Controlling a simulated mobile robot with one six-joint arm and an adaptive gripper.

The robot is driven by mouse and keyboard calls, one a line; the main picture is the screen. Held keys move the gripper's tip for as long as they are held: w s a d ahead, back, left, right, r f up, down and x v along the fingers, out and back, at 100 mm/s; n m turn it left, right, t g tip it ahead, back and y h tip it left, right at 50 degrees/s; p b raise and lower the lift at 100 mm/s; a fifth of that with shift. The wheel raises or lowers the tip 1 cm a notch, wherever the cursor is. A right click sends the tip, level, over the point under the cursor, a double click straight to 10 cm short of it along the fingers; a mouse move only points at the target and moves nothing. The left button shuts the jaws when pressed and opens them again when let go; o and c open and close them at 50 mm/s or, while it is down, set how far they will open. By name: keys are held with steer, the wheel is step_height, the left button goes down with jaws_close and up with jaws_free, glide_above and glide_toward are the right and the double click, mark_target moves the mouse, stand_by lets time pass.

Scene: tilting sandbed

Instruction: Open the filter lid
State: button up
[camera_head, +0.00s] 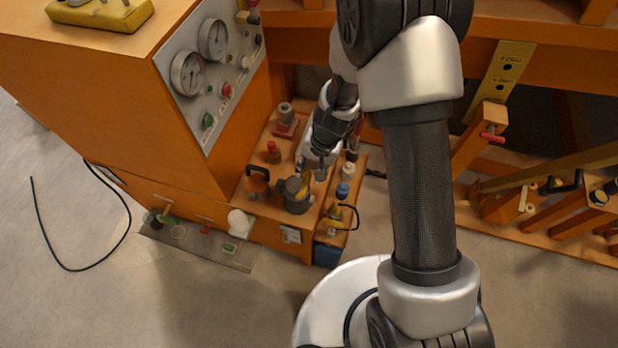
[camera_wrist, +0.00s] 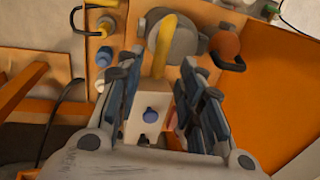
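The filter is a grey round canister (camera_head: 294,194) on the orange shelf, with a yellow handle across its lid. In the wrist view the grey filter lid (camera_wrist: 182,42) lies just beyond my fingertips, with its yellow handle (camera_wrist: 164,40) running in line with the gap between them. My gripper (camera_head: 318,172) is above and beside the filter in the head view. In the wrist view my gripper (camera_wrist: 155,78) has its two fingers spread apart, with nothing clearly held between them. The exact gap to the handle cannot be told.
A black-handled orange part (camera_head: 258,182) stands left of the filter. A blue-capped part (camera_head: 342,190) and a black hook (camera_head: 350,215) stand to its right. An orange cabinet with a gauge panel (camera_head: 213,75) rises at the left. The floor in front is mostly clear.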

mark_target(308, 177)
steer(key=f, duration=0.1)
steer(key=f+b, duration=0.1)
steer(key=f, duration=0.2)
steer(key=shift+w+a, duration=0.15)
steer(key=shift+a, duration=0.2)
steer(key=shift+c, duration=0.2)
jaws_close()
